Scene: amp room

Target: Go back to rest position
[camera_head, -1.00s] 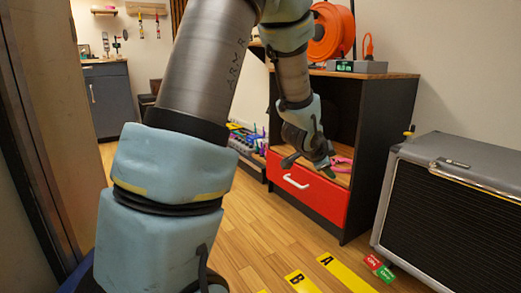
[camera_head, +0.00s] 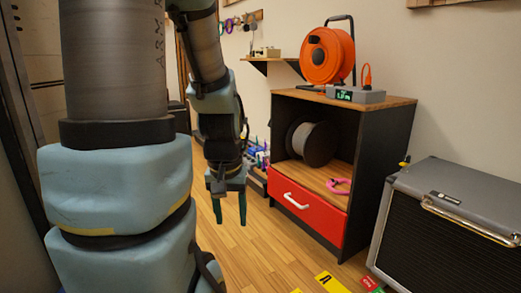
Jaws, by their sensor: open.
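My gripper (camera_head: 229,212) hangs pointing down above the wooden floor, left of the cabinet. Its two dark green fingers are apart, with nothing between them. My arm fills the left of the view and hides what lies behind it. The gripper is apart from the cabinet (camera_head: 370,165) and its red drawer (camera_head: 308,213), which looks shut.
A dark spool (camera_head: 315,143) and a pink ring-shaped thing (camera_head: 338,186) are in the cabinet's open shelf. An orange cable reel (camera_head: 325,57) and a grey device (camera_head: 355,95) sit on top. A large amplifier (camera_head: 455,220) stands right. Floor (camera_head: 265,255) before the cabinet is clear.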

